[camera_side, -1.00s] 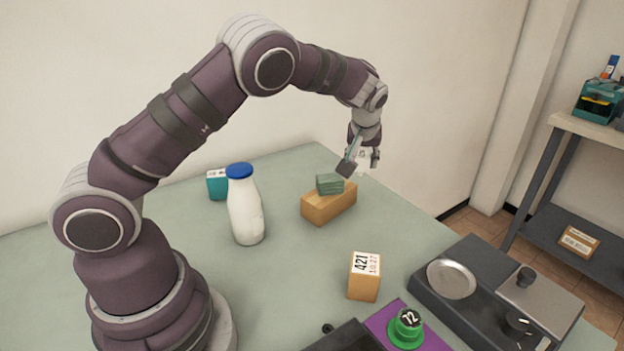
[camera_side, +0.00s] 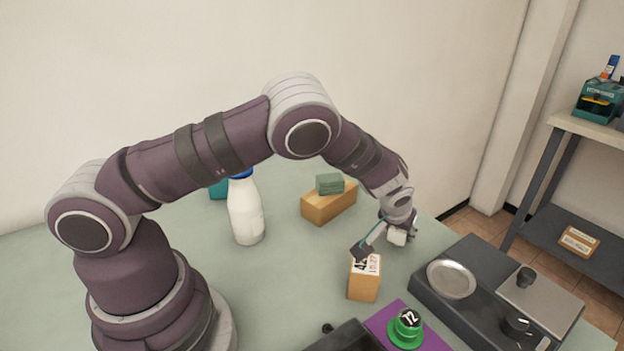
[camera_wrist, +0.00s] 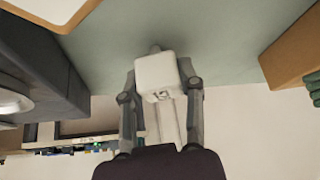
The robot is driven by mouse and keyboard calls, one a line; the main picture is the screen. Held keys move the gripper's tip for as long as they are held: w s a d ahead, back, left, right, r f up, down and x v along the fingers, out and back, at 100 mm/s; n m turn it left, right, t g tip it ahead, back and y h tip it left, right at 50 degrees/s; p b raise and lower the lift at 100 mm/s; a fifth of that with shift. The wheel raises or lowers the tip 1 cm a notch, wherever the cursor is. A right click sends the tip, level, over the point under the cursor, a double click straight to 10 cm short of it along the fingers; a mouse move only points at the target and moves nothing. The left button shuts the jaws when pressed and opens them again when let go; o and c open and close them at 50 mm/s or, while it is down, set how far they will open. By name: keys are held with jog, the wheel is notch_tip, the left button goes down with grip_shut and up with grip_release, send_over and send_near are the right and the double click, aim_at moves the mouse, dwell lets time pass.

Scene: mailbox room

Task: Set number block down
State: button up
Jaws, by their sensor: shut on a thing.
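In the wrist view the white block (camera_wrist: 157,74) sits between both fingers of my gripper (camera_wrist: 160,88), with a dark mark, too small to read, on one face. The block is close to the tabletop; I cannot tell whether it touches.
A 421 wooden block (camera_side: 364,281) stands in front of the gripper. A wooden block (camera_side: 328,205) bears a green stack (camera_side: 329,184). A white bottle (camera_side: 245,212) stands left. A dark scale (camera_side: 470,300) is at right. A green knob-like piece (camera_side: 405,328) is on a purple mat.

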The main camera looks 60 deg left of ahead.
jog(key=shift+f, duration=0.1)
jog(key=o, duration=0.9)
jog(key=shift+o, duration=0.2)
jog(key=v, duration=1.2)
jog(key=s+a+r+m+h, duration=0.1)
jog(key=s+r, duration=0.3)
jog(key=s, duration=0.4)
jog(key=s+a+r+m+h, duration=0.1)
jog(key=s+a+r+m, duration=0.2)
jog(key=s, duration=0.6)
notch_tip(320, 180, up, 3)
jog(key=shift+s+a+f+m+h, duration=0.2)
jog(key=shift+s+a+m+h, duration=0.1)
jog(key=shift+s+m, duration=0.1)
jog(key=shift+w, duration=0.1)
